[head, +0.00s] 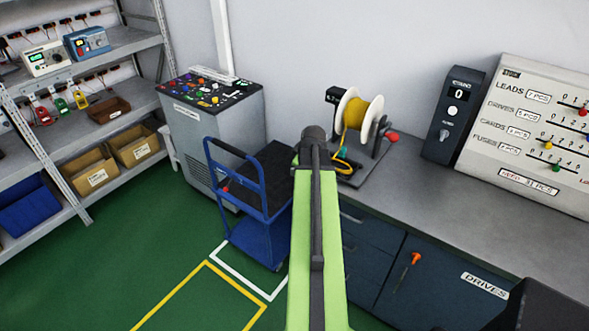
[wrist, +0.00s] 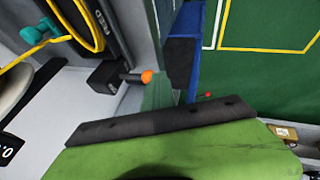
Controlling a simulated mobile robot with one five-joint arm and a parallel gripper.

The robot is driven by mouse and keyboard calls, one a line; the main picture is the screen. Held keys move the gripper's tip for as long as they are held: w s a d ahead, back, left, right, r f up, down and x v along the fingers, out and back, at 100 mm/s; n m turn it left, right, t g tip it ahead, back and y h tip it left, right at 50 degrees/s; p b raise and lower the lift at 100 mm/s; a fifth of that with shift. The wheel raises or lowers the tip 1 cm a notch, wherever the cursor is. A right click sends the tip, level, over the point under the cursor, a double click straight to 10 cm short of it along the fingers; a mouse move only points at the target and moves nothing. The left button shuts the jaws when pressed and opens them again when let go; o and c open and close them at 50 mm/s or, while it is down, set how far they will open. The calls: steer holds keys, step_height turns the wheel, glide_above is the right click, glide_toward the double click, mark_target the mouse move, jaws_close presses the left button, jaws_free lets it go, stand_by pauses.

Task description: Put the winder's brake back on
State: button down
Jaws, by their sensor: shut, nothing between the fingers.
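The winder (head: 377,148) stands on the bench, with a yellow reel (head: 358,113) between white flanges and a red knob (head: 392,136) at its right. A yellow lead with a teal end (wrist: 35,33) lies at its near side. In the wrist view a short dark lever with an orange tip (wrist: 147,77) sticks out of a black block (wrist: 105,76) on the winder's base; in the head view my arm seems to hide it. My gripper (wrist: 159,92) is shut and empty, close to the orange tip; I cannot tell whether they touch.
The grey bench (head: 445,195) has free room right of the winder, before the counter box (head: 454,115) and the tally board (head: 540,130). A blue trolley (head: 240,190) stands left of my arm. Shelves with bins (head: 90,172) line the left.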

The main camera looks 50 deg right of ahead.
steer(key=shift+s+d+f+b, duration=0.2)
steer(key=shift+s+f+b, duration=0.1)
steer(key=shift+f, duration=0.15)
steer(key=shift+w+a, duration=0.1)
steer(key=shift+w, duration=0.05)
steer(key=shift+w+r+p, duration=0.1)
steer(key=shift+r+p, duration=0.75)
steer(key=shift+a, duration=0.15)
